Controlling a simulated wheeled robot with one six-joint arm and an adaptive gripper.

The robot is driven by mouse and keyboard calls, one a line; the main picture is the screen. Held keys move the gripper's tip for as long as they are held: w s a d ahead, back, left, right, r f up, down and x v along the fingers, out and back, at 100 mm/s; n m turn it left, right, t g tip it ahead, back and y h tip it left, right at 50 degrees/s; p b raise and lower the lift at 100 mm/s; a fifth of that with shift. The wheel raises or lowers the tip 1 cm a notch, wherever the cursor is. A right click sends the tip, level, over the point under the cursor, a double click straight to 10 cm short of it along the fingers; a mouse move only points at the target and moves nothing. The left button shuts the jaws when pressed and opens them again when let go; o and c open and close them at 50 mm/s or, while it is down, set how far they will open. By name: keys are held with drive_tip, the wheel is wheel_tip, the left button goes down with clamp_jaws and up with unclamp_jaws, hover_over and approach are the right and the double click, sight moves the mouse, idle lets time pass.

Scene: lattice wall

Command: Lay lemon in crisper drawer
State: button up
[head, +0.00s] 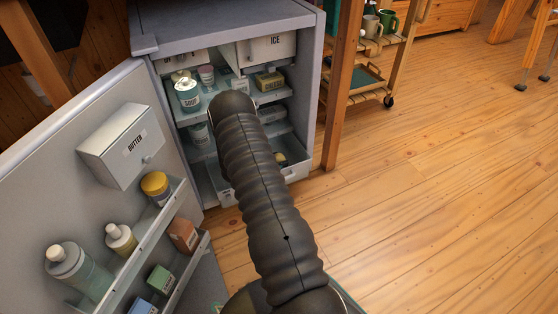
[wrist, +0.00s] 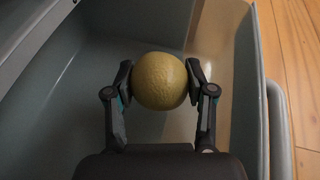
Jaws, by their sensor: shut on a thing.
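In the wrist view a round yellow lemon (wrist: 160,81) sits between the two fingers of my gripper (wrist: 160,84), which is shut on it. Below and around it is the crisper drawer (wrist: 258,90), pale grey-green with a raised side wall; the lemon shows over its inside. I cannot tell whether the lemon touches the drawer floor. In the head view the drawer (head: 294,172) stands out at the bottom of the open fridge.
The fridge door stands open at left with a butter box (head: 122,146), bottles and cartons. A wooden post (head: 345,85) and cart (head: 370,75) stand at right. Floor (head: 440,180) is clear.

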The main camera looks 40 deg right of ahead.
drive_tip(key=shift+f, duration=0.3)
drive_tip(key=o, duration=1.6)
drive_tip(key=shift+a+r, duration=0.15)
drive_tip(key=shift+a, duration=0.05)
idle(0.6)
drive_tip(key=shift+p+v, duration=0.75)
drive_tip(key=shift+v, duration=1.95)
drive_tip(key=shift+a, duration=0.1)
drive_tip(key=v, duration=0.7)
drive_tip(key=shift+a+r, duration=0.15)
drive_tip(key=shift+a, duration=0.1)
